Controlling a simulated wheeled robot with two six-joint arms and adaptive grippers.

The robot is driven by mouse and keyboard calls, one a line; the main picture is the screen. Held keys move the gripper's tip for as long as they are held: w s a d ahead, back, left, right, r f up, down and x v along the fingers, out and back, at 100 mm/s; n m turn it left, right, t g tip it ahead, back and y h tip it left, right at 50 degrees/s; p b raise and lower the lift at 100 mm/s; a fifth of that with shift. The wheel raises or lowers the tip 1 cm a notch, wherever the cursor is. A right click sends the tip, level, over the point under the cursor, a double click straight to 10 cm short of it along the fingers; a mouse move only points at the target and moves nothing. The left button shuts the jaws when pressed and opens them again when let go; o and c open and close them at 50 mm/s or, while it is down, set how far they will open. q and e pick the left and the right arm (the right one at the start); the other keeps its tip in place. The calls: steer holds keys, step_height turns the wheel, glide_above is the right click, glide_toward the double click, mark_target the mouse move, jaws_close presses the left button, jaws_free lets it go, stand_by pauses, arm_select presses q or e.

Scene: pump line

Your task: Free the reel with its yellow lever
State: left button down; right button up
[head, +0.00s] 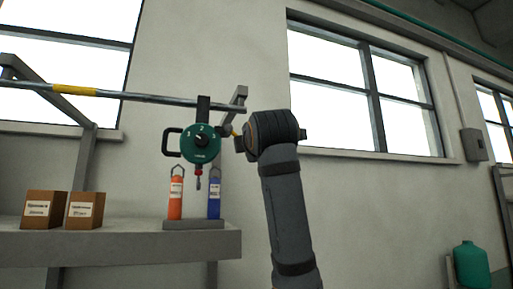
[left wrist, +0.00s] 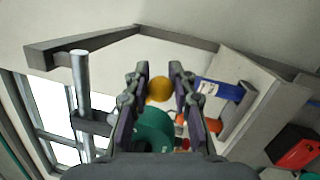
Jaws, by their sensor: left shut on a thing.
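The green reel (head: 201,155) with a numbered dial hangs by a dark bracket at the metal rail (head: 150,98). A black loop handle is on its left, and a small red-topped hook hangs below. The yellow lever (head: 235,133) sticks out at the reel's right and is mostly hidden by my left gripper (head: 241,141). The reel (left wrist: 153,127) shows behind the fingers, partly covered. My right gripper is not in view.
An orange tagged item (head: 175,200) and a blue tagged item (head: 214,200) stand below the reel on a grey base. Two cardboard boxes (head: 85,211) sit on the grey shelf (head: 120,245) to the left. Open space lies right of my arm.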

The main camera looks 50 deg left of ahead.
arm_select(q)
steer(key=shift+w+r+n, duration=0.1)
steer(key=shift+r+n, duration=0.2)
steer(key=shift+n, duration=0.5)
steer(key=shift+w+d+r+n+y+p, duration=0.1)
steer(key=shift+n+y+p, duration=0.1)
steer(key=shift+n, duration=0.15)
steer(key=shift+w+r+n+y+p, duration=0.1)
steer(key=shift+n+p, duration=0.05)
steer(key=shift+n, duration=0.2)
steer(key=shift+r, duration=0.1)
steer(key=c, duration=1)
jaws_free()
steer(key=shift+o, duration=0.2)
steer(key=v, duration=1.2)
steer(key=shift+w, duration=0.1)
